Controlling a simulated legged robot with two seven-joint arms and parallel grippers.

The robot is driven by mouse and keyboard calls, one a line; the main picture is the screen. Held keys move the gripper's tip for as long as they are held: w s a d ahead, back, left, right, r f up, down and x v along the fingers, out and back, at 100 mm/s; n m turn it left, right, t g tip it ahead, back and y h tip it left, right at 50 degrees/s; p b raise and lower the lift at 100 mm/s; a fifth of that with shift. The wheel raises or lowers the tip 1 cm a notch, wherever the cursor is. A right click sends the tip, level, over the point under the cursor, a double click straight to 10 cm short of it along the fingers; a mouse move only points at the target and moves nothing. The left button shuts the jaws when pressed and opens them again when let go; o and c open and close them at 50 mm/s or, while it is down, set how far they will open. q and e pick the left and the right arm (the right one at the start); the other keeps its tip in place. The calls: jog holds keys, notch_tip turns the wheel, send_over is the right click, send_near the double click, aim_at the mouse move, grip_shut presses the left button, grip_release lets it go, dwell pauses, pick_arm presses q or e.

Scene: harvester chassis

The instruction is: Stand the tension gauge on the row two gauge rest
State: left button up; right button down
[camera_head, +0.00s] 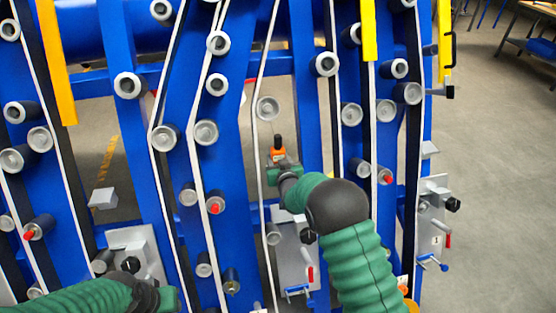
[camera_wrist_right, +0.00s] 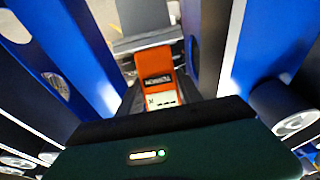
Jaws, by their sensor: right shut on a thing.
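The tension gauge (camera_head: 278,154) is a small orange block with a black knob on top. My right gripper (camera_head: 286,172) is shut on it and holds it upright in front of the middle blue frame. In the right wrist view the orange gauge (camera_wrist_right: 157,66) shows its label, and its lower part is hidden by the gripper. A grey ledge (camera_head: 279,213), seemingly the row two gauge rest, is just below and partly hidden by my right arm. A grey plate (camera_wrist_right: 142,42) shows beyond the gauge in the wrist view. My left gripper (camera_head: 170,298) is low at left; its fingers are unclear.
Similar grey ledges stand at left (camera_head: 103,198) and right (camera_head: 429,149). Blue uprights with rollers, white belts and red-tipped pegs (camera_head: 215,207) crowd both sides of the gauge. A plate marked 1 (camera_head: 432,215) is at right. Open floor (camera_head: 500,180) lies beyond it.

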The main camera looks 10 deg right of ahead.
jog(key=shift+f, duration=0.2)
jog(key=c, duration=0.8)
grip_release()
jog(key=shift+o, duration=0.4)
jog(key=shift+s, duration=0.1)
jog(key=b+v, duration=0.1)
jog(key=v, duration=1.5)
jog(key=shift+s, duration=0.3)
